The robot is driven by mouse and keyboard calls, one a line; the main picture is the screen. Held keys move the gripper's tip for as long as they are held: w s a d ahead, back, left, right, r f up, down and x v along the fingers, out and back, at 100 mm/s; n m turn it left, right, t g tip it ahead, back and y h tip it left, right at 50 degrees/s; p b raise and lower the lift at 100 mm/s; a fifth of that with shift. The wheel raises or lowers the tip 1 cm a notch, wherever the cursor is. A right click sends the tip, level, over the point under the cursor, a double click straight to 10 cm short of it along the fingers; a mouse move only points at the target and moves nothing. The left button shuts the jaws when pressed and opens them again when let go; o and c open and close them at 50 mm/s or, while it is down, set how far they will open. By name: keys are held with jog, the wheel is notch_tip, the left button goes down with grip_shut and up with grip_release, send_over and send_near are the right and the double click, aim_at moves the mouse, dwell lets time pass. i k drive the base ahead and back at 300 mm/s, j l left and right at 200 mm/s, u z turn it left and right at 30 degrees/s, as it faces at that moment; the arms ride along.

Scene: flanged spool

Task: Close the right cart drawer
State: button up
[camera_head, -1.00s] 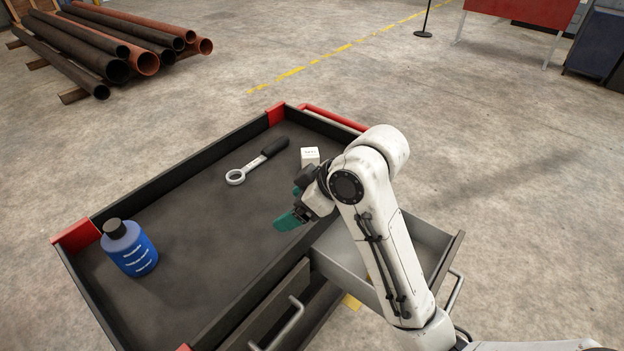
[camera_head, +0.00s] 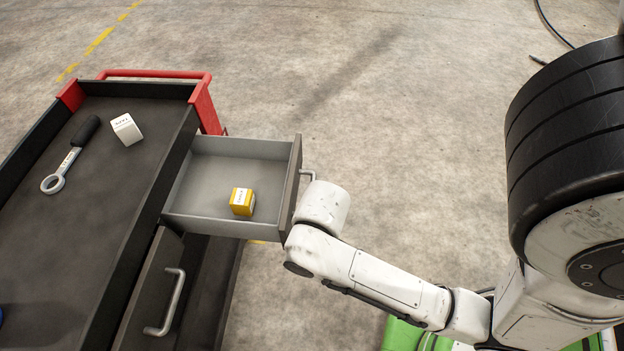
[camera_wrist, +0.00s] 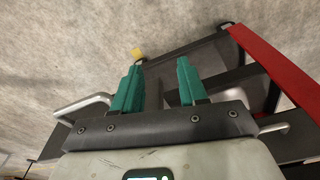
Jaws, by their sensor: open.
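The right cart drawer (camera_head: 215,160) stands pulled out from the cart in the head view, a grey tray with a dark front. A yellow box (camera_head: 242,202) lies inside it. Its metal handle (camera_head: 307,176) is partly hidden by my arm, which lies just in front of the drawer. My gripper is hidden in the head view. In the wrist view my gripper (camera_wrist: 158,82) has its two teal fingers apart with nothing held between them. A grey bar handle (camera_wrist: 82,106) shows left of the fingers there; I cannot tell which drawer it belongs to.
The left drawer is shut, with its own handle (camera_head: 170,302). A red rail (camera_head: 150,74) runs along the cart's far end.

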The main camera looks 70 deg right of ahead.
aim_at(198, 201)
jog(key=k+z, duration=0.45)
jog(key=z, duration=0.15)
jog(key=k+j+z, duration=0.1)
jog(key=j, duration=0.2)
jog(key=k+j+z, duration=0.1)
jog(key=j, duration=0.25)
jog(key=k, duration=0.1)
